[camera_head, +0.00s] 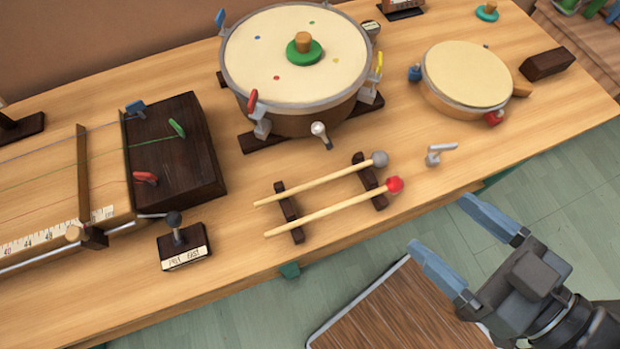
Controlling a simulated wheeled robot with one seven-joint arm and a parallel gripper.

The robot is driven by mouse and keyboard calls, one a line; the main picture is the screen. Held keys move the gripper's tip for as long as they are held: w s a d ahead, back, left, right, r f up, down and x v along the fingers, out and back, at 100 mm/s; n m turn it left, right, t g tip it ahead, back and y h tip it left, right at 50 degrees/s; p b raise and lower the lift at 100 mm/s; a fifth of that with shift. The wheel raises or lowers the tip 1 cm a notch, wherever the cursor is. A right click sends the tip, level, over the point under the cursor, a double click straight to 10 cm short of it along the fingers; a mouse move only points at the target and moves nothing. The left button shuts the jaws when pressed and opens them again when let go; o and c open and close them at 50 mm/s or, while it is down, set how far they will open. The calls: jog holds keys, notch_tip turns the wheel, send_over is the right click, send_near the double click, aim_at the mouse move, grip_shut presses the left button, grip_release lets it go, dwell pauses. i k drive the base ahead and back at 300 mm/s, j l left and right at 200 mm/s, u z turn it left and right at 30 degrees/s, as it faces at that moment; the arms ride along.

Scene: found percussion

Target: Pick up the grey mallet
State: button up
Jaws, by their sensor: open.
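The grey mallet (322,179) has a pale wooden stick and a round grey head at its right end. It lies across two dark wooden rests, one near each end, on the wooden table. A red-headed mallet (333,208) lies on the same rests, just nearer the table's front edge. My gripper (453,237) is at the lower right, beyond the front edge of the table in the picture. Its two blue-grey fingers are spread apart with nothing between them. It is apart from both mallets, to the right of the red head.
A large drum (295,60) stands behind the mallets and a small drum (466,77) at the right. A metal wing piece (440,152) lies right of the grey head. A small labelled stand (183,245) and a stringed board (60,200) are at left. A brown panel (400,310) lies below.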

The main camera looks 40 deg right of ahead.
aim_at(378, 159)
jog(key=k+l+u, duration=0.2)
jog(key=l+u, duration=0.2)
jog(key=k+l+u, duration=0.2)
jog(key=u, duration=0.2)
jog(key=k+l+u, duration=0.25)
jog(key=u, duration=0.2)
